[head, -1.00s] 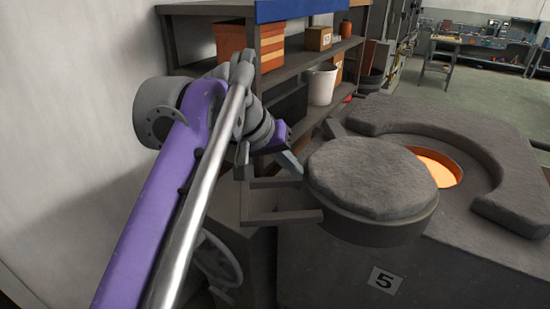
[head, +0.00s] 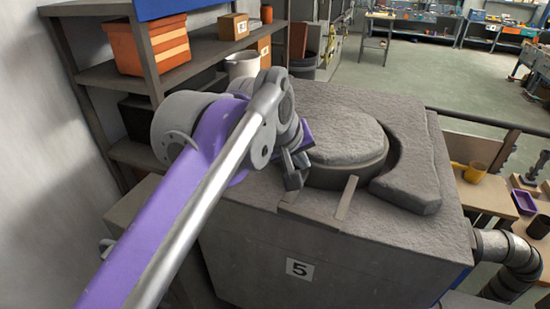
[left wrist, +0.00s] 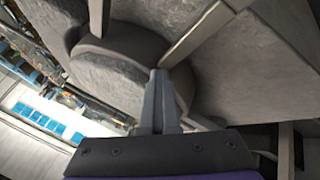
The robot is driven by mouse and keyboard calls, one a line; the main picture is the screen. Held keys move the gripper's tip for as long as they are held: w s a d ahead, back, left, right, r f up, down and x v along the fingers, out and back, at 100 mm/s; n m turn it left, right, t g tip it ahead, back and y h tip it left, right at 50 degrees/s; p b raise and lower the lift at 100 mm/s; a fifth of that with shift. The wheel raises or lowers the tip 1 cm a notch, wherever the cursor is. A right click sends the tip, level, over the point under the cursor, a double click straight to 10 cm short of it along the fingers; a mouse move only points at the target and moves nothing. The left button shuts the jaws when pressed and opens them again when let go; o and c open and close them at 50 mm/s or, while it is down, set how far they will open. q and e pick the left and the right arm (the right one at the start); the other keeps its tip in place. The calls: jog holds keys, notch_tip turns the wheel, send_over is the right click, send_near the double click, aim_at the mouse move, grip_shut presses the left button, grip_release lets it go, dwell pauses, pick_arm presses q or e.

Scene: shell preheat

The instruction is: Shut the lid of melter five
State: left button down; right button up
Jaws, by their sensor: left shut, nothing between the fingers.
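The round grey lid (head: 338,140) of melter five lies over the melter's opening, inside the curved raised collar (head: 412,185). No orange glow shows around it. The melter body (head: 350,262) carries a "5" plate (head: 299,269) on its front. Two flat lid arms (head: 346,198) reach from the lid towards the front edge. My left gripper (head: 293,180) is shut and empty, at the left edge of the lid. In the left wrist view its closed fingertips (left wrist: 160,75) are close to the lid's rim (left wrist: 180,85); whether they touch I cannot tell. My right gripper is out of view.
A shelf (head: 95,75) with an orange crate (head: 148,45), a box (head: 233,26) and a white bucket (head: 242,66) stands behind on the left, close to my arm. A pipe (head: 508,255) and a bench with small items (head: 490,190) are on the right. Open floor lies beyond.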

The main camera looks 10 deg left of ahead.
aim_at(316, 158)
pick_arm(q)
jog(key=shift+w+d, duration=1.1)
jog(key=shift+d, duration=0.1)
jog(key=shift+r+p, duration=0.1)
jog(key=shift+p, duration=0.2)
pick_arm(e)
jog(key=shift+w+a+r, duration=0.3)
jog(key=shift+a+r, duration=0.05)
jog(key=shift+r, duration=0.3)
jog(key=shift+s, duration=0.1)
